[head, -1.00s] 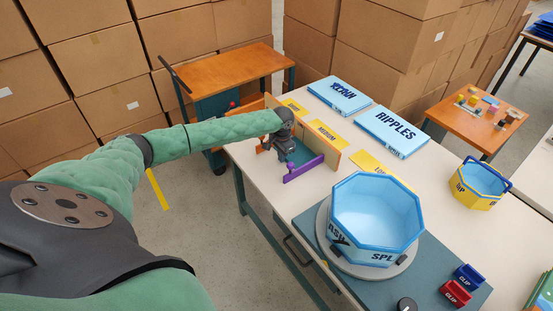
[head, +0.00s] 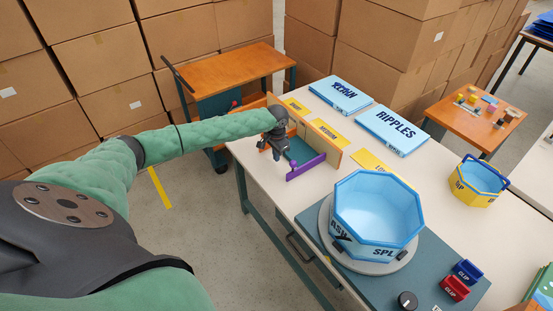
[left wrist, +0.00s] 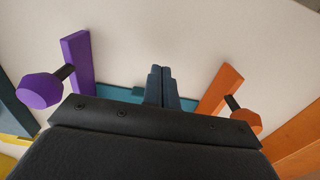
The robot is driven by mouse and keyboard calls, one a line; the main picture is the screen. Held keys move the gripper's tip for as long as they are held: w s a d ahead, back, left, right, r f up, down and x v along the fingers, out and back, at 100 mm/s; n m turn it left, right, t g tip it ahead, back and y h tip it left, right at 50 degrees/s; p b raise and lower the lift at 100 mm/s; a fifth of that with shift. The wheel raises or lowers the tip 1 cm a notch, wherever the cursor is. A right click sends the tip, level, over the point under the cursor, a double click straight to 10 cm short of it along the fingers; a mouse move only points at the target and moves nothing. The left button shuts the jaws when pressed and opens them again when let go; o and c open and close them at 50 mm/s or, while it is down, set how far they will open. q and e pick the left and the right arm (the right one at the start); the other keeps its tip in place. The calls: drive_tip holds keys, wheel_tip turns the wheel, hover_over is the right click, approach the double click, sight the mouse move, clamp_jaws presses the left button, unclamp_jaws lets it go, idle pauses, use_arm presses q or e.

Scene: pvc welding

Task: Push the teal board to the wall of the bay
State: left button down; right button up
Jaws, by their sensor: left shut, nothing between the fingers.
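The teal board (head: 301,149) lies in the small bay at the table's left edge, between a purple bar (head: 306,166) and an orange bar. In the left wrist view it shows as a teal strip (left wrist: 122,94), partly hidden behind my gripper body. My left gripper (head: 278,151) is at the open, near side of the bay, low over the table. Its fingers (left wrist: 160,72) are shut and empty, and appear in front of the board between the purple bar (left wrist: 77,62) and the orange bar (left wrist: 221,90). I cannot tell whether they touch the board. The bay's wooden wall (head: 324,147) stands behind.
Purple (left wrist: 40,91) and orange (left wrist: 246,121) knobs stick out beside the bars, close to my gripper. A blue octagonal tub (head: 375,212) stands on a round base to the right. Blue boxes (head: 392,130) lie behind. Bare table lies in front of the bay.

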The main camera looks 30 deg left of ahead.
use_arm(q)
drive_tip(key=shift+r, duration=0.35)
wheel_tip(320, 180, up, 7)
drive_tip(key=b, duration=0.2)
use_arm(e)
wheel_tip(320, 180, up, 6)
drive_tip(key=w+a, duration=0.2)
drive_tip(key=shift+w+a, duration=0.15)
drive_tip(key=shift+a, duration=0.05)
use_arm(q)
drive_tip(key=shift+r, duration=0.1)
use_arm(e)
drive_tip(key=shift+r, duration=0.1)
